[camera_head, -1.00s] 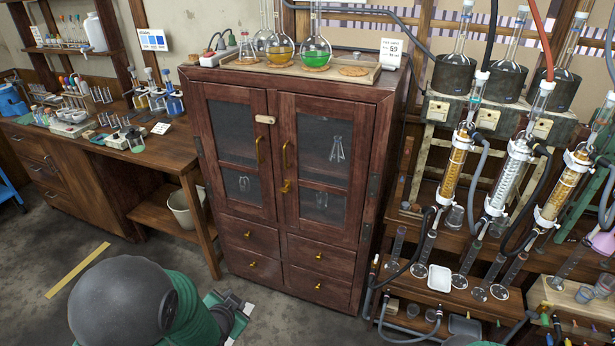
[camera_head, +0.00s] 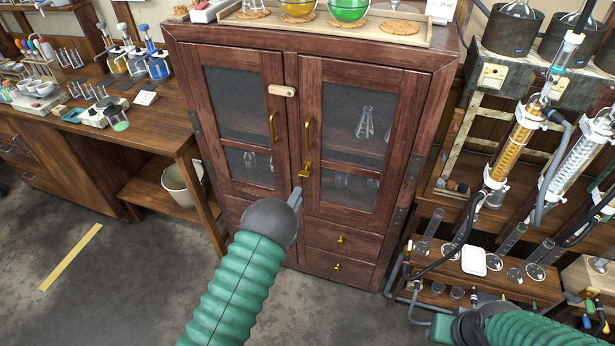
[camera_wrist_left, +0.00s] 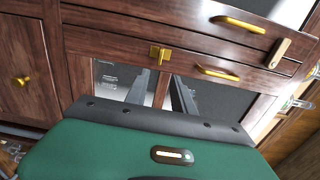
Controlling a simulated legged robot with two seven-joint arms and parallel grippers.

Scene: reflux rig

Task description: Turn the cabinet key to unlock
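The cabinet (camera_head: 390,210) is dark red-brown wood with two glazed doors. A brass key (camera_head: 304,172) sits in its lock on the right door, below the brass handle. In the left wrist view the key (camera_wrist_left: 160,56) is just beyond the fingers. My left gripper (camera_head: 297,197) is just below the key, partly hidden behind my grey wrist. Its two grey fingers (camera_wrist_left: 160,92) stand apart in the left wrist view, with nothing seen between them. I see no clear contact with the key. My right arm is at the lower right; its gripper (camera_head: 440,328) shows only partly.
A wooden latch piece (camera_head: 282,91) spans the top of the door gap. A tray (camera_head: 330,30) with flasks stands on the cabinet. Glass columns and a tube rack (camera_head: 480,285) are at the right. A wooden bench (camera_head: 150,150) is at the left. Floor is clear in front.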

